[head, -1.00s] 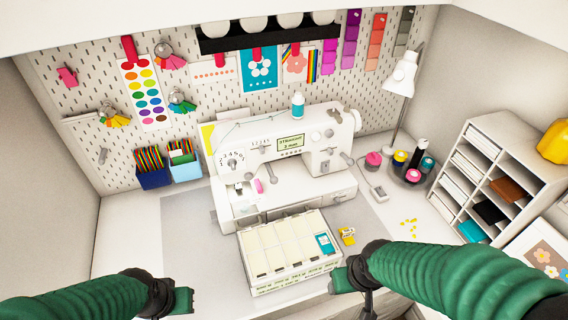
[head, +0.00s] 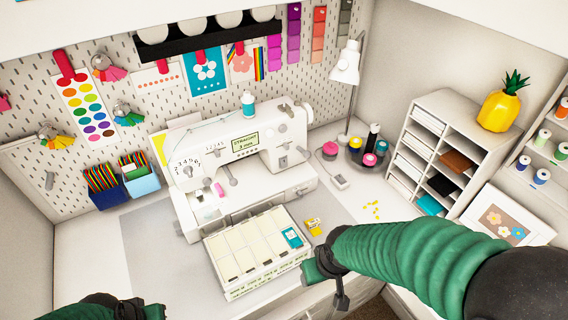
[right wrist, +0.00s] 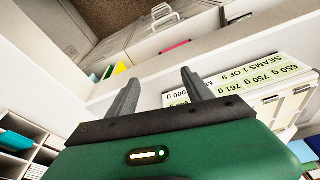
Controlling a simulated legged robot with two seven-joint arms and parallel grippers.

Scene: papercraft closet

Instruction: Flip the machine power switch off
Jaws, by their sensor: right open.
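The white sewing machine (head: 230,150) stands on the grey mat at the back of the desk in the head view. A small white box with a cord (head: 338,182) lies just right of the machine; I cannot make out a switch position on it. My right gripper (head: 316,268) is at the desk's front, right of the white compartment box and well short of the machine. In the right wrist view it (right wrist: 158,88) is open and empty, fingers apart. My left gripper (head: 140,310) is at the bottom edge, partly cut off; its jaws do not show clearly.
The white compartment box (head: 262,279) stands in front of the machine, with a yellow item (head: 313,226) beside it. A round dark tray of spools (head: 368,160), a lamp (head: 346,62) and a shelf unit (head: 440,150) are to the right. Yellow bits (head: 372,208) lie on the desk.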

